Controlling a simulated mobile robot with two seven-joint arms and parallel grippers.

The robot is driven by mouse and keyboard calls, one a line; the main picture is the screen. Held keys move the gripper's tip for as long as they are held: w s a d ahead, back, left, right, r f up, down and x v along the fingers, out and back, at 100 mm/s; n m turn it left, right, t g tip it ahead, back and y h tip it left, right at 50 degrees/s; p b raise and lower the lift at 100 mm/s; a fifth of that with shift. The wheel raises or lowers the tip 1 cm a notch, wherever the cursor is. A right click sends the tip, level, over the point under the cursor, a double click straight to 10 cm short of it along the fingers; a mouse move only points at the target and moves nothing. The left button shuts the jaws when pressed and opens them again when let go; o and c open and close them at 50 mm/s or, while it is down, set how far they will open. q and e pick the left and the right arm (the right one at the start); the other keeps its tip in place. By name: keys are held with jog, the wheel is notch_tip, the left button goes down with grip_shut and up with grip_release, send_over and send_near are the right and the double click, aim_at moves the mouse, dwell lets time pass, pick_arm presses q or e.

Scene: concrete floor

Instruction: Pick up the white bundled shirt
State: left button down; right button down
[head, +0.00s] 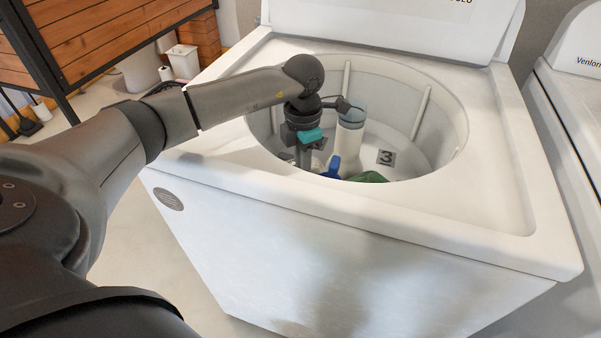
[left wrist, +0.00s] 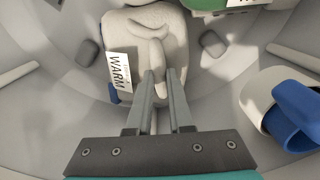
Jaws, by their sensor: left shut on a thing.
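The white bundled shirt (left wrist: 140,30) lies in the washer drum, with a tag reading WARM on its left side in the left wrist view. My left gripper (left wrist: 161,78) is shut on a raised fold of the shirt, its two fingers close together around it. In the head view my left gripper (head: 304,160) reaches straight down into the drum, and its fingertips and most of the shirt are hidden behind the drum's front rim. My right gripper is not in view.
The open top-loading washer (head: 480,190) has a central white post (head: 347,145). A blue-and-white item (left wrist: 297,108) lies right of the shirt in the left wrist view. A green bundle (head: 368,176) is also in the drum. A second machine (head: 575,110) stands at right.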

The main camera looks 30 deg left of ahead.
pick_arm(q)
jog(key=shift+d+r, duration=0.15)
jog(key=shift+r, duration=0.05)
